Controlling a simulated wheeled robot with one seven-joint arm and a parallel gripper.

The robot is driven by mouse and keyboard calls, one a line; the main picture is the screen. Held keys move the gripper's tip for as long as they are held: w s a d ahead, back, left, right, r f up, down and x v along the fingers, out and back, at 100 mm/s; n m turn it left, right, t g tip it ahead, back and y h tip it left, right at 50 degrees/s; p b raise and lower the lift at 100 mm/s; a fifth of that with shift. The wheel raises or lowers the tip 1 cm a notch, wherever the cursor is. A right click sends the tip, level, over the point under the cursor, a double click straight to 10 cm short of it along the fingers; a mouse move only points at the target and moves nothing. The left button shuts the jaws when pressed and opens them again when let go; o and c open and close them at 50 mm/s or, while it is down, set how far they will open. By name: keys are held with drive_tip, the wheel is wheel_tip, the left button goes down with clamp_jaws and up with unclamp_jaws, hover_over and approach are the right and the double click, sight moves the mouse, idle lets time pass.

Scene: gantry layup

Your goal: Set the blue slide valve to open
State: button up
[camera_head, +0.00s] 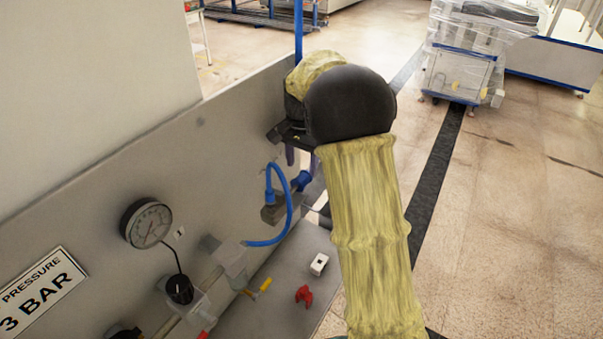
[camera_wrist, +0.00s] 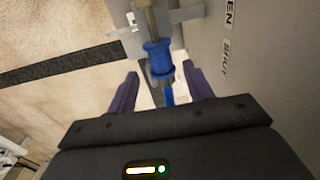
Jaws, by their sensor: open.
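The blue slide valve (camera_head: 301,181) sits on a grey metal body (camera_head: 274,211) on the panel, with a blue hose looping beside it. In the wrist view its blue sleeve (camera_wrist: 158,57) lies between and just beyond my fingertips. My gripper (camera_wrist: 160,82) is open, with one purple finger on each side of the valve's line and no visible contact. In the head view my gripper (camera_head: 302,158) is just above the valve, and my wrist hides part of it. A SHUT label (camera_wrist: 226,58) is roughly level with the sleeve; a partly cut-off label ending in EN (camera_wrist: 230,13) is farther up.
A pressure gauge (camera_head: 148,223) and a black knob (camera_head: 180,289) are on the panel (camera_head: 100,180) at left. A red part (camera_head: 304,294) and a small white block (camera_head: 319,264) are on the grey shelf (camera_head: 275,315) below. Open floor lies to the right.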

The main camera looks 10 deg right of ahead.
sight(302, 176)
wheel_tip(302, 176, down, 5)
drive_tip(key=shift+f+p, duration=0.1)
drive_tip(key=shift+p, duration=0.5)
clamp_jaws()
